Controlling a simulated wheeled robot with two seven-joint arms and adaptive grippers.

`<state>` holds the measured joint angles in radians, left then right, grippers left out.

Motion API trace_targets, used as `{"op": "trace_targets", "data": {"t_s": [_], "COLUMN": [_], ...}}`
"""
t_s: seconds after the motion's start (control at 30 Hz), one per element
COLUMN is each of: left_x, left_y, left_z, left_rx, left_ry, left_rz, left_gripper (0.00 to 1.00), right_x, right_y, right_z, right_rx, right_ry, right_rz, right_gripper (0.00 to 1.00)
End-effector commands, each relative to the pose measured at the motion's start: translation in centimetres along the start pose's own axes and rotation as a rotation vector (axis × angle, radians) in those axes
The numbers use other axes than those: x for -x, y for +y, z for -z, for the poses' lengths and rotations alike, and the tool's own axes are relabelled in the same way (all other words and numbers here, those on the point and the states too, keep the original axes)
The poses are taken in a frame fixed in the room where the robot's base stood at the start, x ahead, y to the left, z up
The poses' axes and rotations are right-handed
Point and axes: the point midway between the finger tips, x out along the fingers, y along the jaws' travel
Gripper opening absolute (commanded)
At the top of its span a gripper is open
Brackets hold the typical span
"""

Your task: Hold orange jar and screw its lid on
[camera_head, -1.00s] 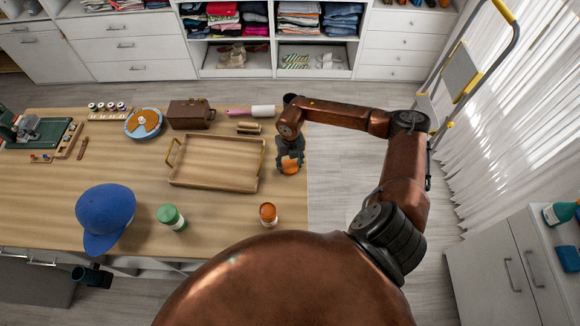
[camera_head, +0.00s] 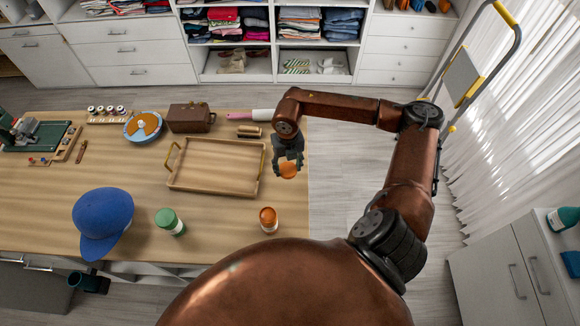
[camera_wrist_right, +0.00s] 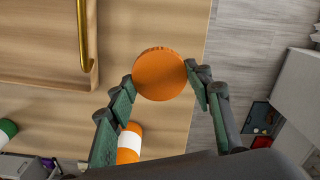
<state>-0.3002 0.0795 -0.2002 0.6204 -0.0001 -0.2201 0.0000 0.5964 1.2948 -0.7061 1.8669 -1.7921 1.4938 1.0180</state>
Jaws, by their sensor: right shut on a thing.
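The orange jar (camera_head: 268,220) stands upright near the table's front right corner, with a white band and an orange top part. It shows partly in the wrist view (camera_wrist_right: 130,143), behind a finger of my right gripper. My right gripper (camera_head: 288,168) is shut on the round orange lid (camera_head: 288,171), holding it by its edge. The wrist view shows the lid (camera_wrist_right: 160,73) face on between the two fingers. The lid is above the table's right edge area, farther back than the jar and apart from it. My left gripper is not in view.
A wooden tray (camera_head: 213,185) with brass handles lies left of the lid. A green-lidded jar (camera_head: 170,222) and a blue cap (camera_head: 103,222) stand left of the orange jar. The table top between the tray and the orange jar is clear.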

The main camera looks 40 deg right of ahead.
Motion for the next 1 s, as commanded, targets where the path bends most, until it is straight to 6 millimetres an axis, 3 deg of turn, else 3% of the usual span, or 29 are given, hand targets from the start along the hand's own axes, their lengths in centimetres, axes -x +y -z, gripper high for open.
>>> {"op": "trace_targets", "data": {"t_s": [0.2,0.5,1.0], "left_x": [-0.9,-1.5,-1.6], "left_y": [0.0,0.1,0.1], "left_z": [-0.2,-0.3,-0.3], "left_rx": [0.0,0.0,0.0], "left_ry": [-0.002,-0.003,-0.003], "left_rz": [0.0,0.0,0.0], "left_gripper": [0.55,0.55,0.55], "right_x": [2.1,3.9,4.5], "right_y": [2.3,4.3,4.8], "right_z": [3.8,7.2,8.1], "right_rx": [0.006,0.003,0.0], "right_ry": [-0.002,0.0,0.0], "right_rz": [-0.002,-0.002,-0.001], "right_gripper": [0.35,0.35,0.35]}}
